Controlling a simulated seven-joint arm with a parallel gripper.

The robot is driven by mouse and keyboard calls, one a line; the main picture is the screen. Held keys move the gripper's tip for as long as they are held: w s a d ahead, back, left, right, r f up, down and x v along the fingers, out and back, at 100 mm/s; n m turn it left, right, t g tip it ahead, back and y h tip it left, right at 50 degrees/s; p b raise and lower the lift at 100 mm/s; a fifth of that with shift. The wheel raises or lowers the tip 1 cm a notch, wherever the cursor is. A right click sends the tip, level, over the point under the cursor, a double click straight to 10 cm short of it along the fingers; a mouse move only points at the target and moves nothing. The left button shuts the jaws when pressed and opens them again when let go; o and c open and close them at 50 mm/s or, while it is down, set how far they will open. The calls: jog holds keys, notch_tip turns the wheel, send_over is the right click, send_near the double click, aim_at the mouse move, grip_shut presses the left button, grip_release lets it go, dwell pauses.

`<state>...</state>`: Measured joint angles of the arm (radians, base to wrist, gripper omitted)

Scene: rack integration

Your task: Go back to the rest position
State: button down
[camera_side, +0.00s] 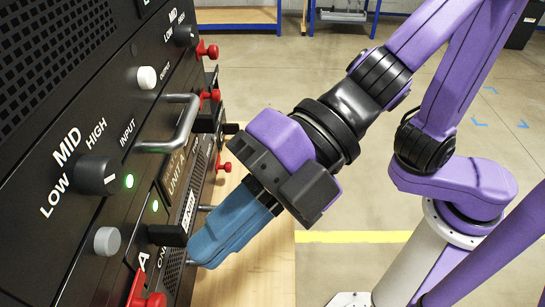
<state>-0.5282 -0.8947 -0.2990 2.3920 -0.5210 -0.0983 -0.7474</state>
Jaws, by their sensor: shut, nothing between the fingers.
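My gripper (208,252) has blue fingers and a purple and black body. It is shut, with nothing seen between the fingers. The fingers point down and left, close to the front of the black rack (112,170), near a small metal handle. I cannot tell whether the fingertips touch the handle or are just in front of it.
A wooden tabletop (262,270) lies below.

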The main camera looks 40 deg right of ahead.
jog(key=w+d+f+m+t+h, duration=0.1)
jog(key=w+d+f+m+h, duration=0.3)
jog(key=d, duration=0.4)
jog(key=w+d+f+m+t+h, duration=0.15)
jog(key=w+d+f+m, duration=0.3)
jog(key=d, duration=0.45)
jog(key=s+d+f+m+g+h, duration=0.1)
jog(key=s+d+f+m+h, duration=0.1)
jog(key=d, duration=0.8)
jog(key=s+d+f+m+g+h, duration=0.2)
jog(key=s+d+m+h, duration=0.3)
jog(key=d+m, duration=0.3)
jog(key=s+d+f, duration=0.1)
jog(key=d, duration=0.1)
jog(key=shift+d+f, duration=0.2)
jog(key=shift+d, duration=0.15)
